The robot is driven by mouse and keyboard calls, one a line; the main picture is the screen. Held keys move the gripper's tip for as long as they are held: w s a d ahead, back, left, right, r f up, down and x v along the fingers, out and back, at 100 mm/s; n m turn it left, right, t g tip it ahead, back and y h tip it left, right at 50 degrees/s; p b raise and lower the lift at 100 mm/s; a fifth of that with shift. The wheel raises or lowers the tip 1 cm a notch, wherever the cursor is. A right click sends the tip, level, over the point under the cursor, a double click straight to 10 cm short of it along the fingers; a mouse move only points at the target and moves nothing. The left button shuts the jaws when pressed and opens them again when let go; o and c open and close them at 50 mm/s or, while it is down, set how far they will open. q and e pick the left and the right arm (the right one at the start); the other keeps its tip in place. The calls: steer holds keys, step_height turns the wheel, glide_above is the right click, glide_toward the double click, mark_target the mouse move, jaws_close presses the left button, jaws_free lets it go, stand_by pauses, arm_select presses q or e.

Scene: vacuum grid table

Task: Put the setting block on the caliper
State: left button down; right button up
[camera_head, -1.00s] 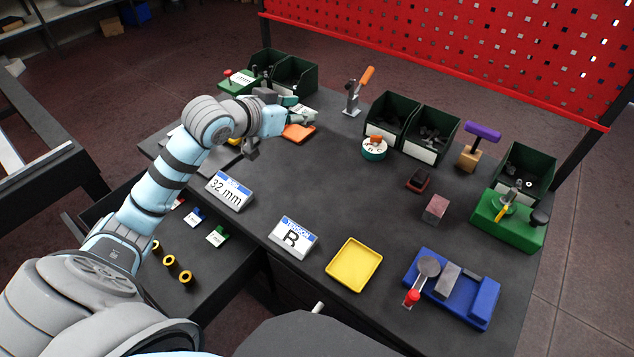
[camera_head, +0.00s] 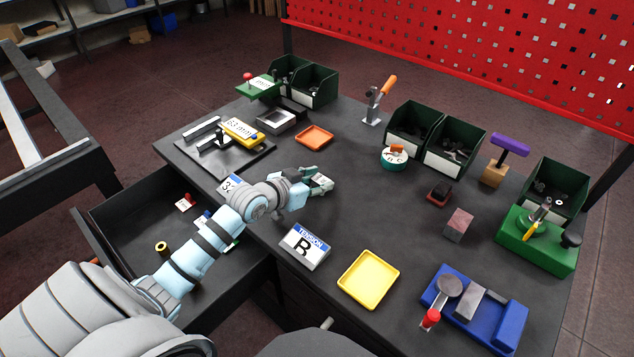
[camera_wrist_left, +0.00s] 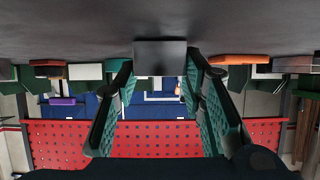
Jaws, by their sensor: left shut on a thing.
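The caliper (camera_head: 241,131), with a yellow body and a label, lies on a dark plate (camera_head: 237,162) at the table's left side. My left gripper (camera_head: 321,181) is to the right of the caliper, apart from it and low over the middle of the table. It is shut on a dark grey block (camera_wrist_left: 160,57), which I take as the setting block. In the left wrist view the block sits between the two green-padded fingertips (camera_wrist_left: 160,72). In the head view the fingers mostly hide it. My right gripper is not in view.
The 32 mm sign (camera_head: 229,184) is partly behind my arm. An open drawer (camera_head: 130,228) lies below the arm.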

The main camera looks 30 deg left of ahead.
arm_select(q)
steer(key=shift+f, duration=0.1)
steer(key=c, duration=1)
jaws_free()
steer(key=shift+c, duration=0.2)
